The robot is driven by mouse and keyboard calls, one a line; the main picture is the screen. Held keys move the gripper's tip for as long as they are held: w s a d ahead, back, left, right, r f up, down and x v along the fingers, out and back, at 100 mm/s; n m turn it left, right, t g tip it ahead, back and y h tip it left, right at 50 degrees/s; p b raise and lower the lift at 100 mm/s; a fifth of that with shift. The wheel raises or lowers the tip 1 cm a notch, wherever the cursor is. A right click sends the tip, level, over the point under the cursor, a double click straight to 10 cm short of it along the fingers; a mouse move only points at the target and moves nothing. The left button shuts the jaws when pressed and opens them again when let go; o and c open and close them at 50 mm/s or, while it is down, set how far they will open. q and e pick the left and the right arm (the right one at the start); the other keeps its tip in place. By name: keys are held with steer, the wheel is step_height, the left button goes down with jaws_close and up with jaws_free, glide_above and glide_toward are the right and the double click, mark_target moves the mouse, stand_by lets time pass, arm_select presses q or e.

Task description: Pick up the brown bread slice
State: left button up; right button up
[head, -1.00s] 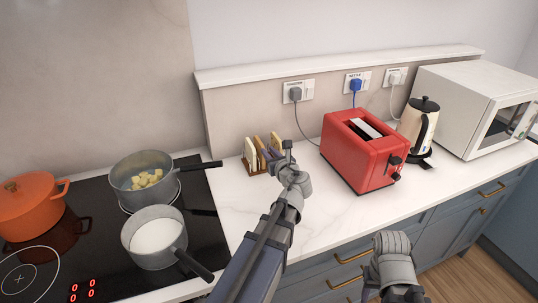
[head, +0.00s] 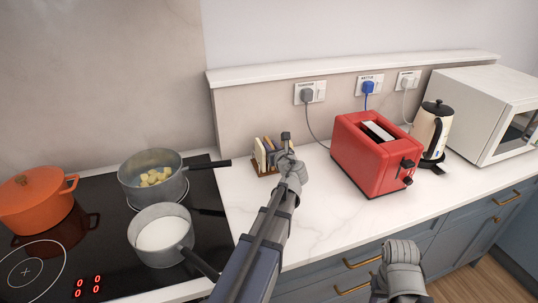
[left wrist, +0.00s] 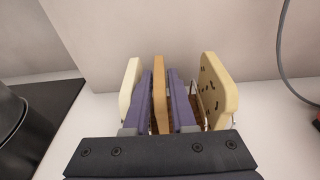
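The brown bread slice (left wrist: 159,85) stands on edge in a small wooden rack (head: 267,170) on the white worktop, between a pale slice (left wrist: 130,88) and a seeded slice (left wrist: 216,88). My left gripper (left wrist: 164,95) reaches into the rack with one purple finger on each side of the brown slice. The fingers look open, with narrow gaps beside the slice; contact is hard to judge. In the head view my left gripper (head: 285,155) partly hides the rack and slices. My right gripper (head: 400,255) is low at the counter's front; its fingers are not clear.
A red toaster (head: 378,155) stands to the right of the rack, with a cream kettle (head: 429,132) and white microwave (head: 485,105) beyond. Two grey pans (head: 160,230) and an orange pot (head: 35,200) sit on the black hob at left. A backsplash ledge (head: 350,68) runs behind.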

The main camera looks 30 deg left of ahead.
arm_select(q)
jaws_close()
stand_by(0.3)
steer(key=shift+r, duration=0.1)
step_height(320, 180, up, 10)
steer(key=p, duration=1)
